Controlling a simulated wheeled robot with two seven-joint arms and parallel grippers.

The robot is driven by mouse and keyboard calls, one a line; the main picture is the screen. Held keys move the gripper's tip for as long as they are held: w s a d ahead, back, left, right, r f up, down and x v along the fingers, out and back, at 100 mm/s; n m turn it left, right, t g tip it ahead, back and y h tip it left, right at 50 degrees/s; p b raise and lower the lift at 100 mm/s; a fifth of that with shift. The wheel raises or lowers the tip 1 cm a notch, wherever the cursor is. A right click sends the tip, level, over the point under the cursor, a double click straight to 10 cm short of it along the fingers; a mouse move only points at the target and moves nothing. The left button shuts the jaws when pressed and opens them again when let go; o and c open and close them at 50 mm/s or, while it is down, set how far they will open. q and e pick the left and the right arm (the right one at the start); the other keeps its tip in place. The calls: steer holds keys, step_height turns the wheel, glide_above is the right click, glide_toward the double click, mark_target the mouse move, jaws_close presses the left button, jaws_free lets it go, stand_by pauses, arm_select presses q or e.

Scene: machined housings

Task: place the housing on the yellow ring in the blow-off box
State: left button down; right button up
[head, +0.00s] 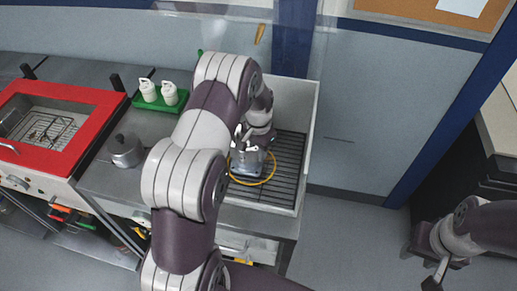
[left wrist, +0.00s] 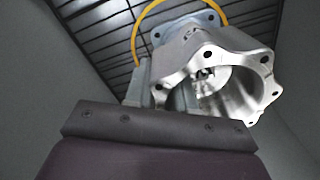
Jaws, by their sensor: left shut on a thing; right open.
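The grey metal housing (head: 246,163) is held by my left gripper (head: 254,145) inside the blow-off box (head: 312,135). In the left wrist view the housing (left wrist: 222,75) shows its open, scalloped end with bolt holes towards the camera. The yellow ring (head: 272,176) lies on the dark grate around the housing's lower end in the head view. In the left wrist view the ring (left wrist: 143,22) shows behind the housing's far flange. I cannot tell whether the housing touches the grate. My right gripper (head: 422,266) is open and empty, low at the right.
The box has pale walls around a slatted grate (head: 291,153). Left of it on the bench are a green tray (head: 146,103) with two white bottles, a metal pot (head: 126,150) and a red-framed machine (head: 65,157). Open floor lies between the box and my right arm.

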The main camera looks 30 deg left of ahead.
arm_select(q)
steer(key=c, duration=1.4)
jaws_free()
steer(key=shift+f, duration=0.15)
steer(key=o, duration=0.5)
steer(key=shift+c, duration=0.2)
